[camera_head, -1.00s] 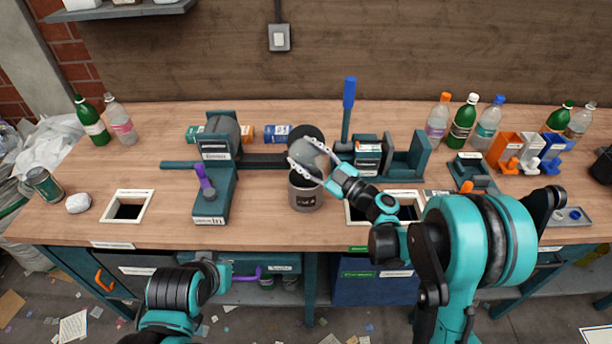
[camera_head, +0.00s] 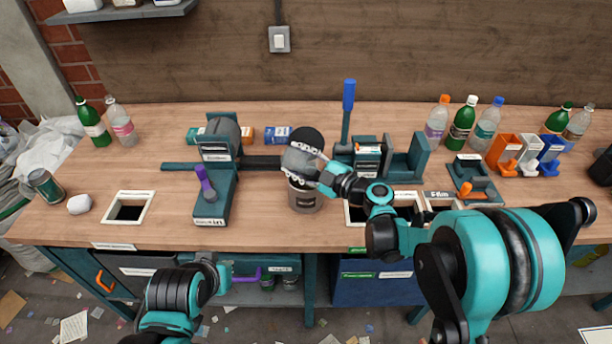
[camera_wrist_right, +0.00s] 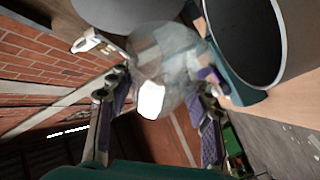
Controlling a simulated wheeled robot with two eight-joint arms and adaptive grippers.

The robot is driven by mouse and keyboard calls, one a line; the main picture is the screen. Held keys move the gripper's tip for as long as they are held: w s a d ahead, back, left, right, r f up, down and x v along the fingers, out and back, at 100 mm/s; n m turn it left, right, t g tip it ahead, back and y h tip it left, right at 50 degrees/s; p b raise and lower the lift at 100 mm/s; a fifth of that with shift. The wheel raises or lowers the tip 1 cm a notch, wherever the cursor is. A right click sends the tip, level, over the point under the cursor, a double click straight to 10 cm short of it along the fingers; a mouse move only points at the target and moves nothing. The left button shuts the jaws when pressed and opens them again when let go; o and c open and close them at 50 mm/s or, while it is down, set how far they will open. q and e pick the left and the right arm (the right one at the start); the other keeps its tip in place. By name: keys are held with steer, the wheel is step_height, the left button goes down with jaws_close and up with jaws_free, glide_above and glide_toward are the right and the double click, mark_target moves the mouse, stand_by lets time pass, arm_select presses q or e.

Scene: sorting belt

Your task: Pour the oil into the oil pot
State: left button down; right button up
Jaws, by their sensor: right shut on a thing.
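My right gripper (camera_head: 308,172) is shut on a grey, see-through round vessel (camera_head: 297,158), which it holds tilted over the grey pot (camera_head: 304,200). The pot stands near the front of the bench and has a label on its side. The vessel covers most of the pot's opening in the head view. In the right wrist view the vessel (camera_wrist_right: 165,65) sits between the fingers, and a wide round grey opening (camera_wrist_right: 262,40) is close on the right. No oil stream can be made out. Part of my left arm shows at lower left, but its gripper cannot be seen.
A teal press with a purple handle (camera_head: 206,184) stands left of the pot. Framed openings (camera_head: 131,207) are set in the bench. Bottles (camera_head: 463,125) stand at the back right.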

steer(key=shift+s+a+r+n+h, duration=0.15)
steer(key=shift+a+r+n+h, duration=0.2)
steer(key=shift+r+n+h, duration=0.05)
steer(key=shift+d+f, duration=0.1)
steer(key=shift+f, duration=0.3)
arm_select(q)
steer(key=shift+r, duration=0.85)
arm_select(e)
steer(key=shift+r, duration=0.1)
